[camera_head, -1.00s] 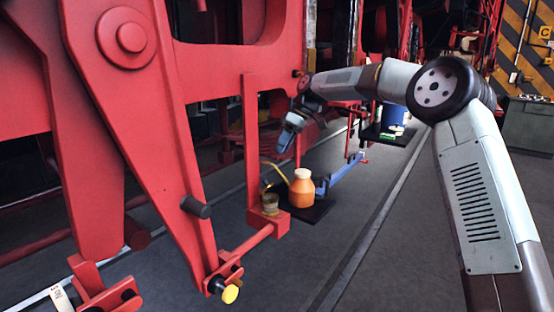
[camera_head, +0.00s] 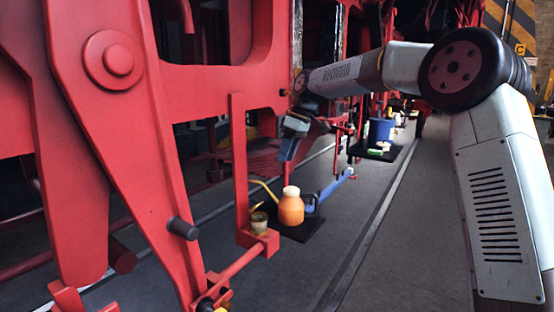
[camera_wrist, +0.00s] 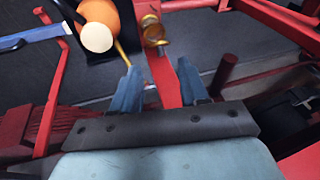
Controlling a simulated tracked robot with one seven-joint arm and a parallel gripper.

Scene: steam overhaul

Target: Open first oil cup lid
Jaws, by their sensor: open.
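A small brass oil cup (camera_head: 259,222) sits on a red bracket at the end of a red rod in the head view. It also shows in the wrist view (camera_wrist: 153,33), ahead of the fingertips, as rounded brass parts; I cannot tell how its lid sits. My gripper (camera_head: 287,152) points down, above and slightly right of the cup, and apart from it. In the wrist view my gripper's two blue-grey fingers (camera_wrist: 158,70) are spread with nothing between them. A red bar passes behind the gap.
An orange bottle (camera_head: 290,208) with a cream cap stands on a black mat (camera_head: 308,226), beside a yellow spout and a blue bar (camera_head: 332,187). A red upright post (camera_head: 240,160) rises beside the cup. A blue bucket (camera_head: 381,131) stands farther back. The floor to the right is clear.

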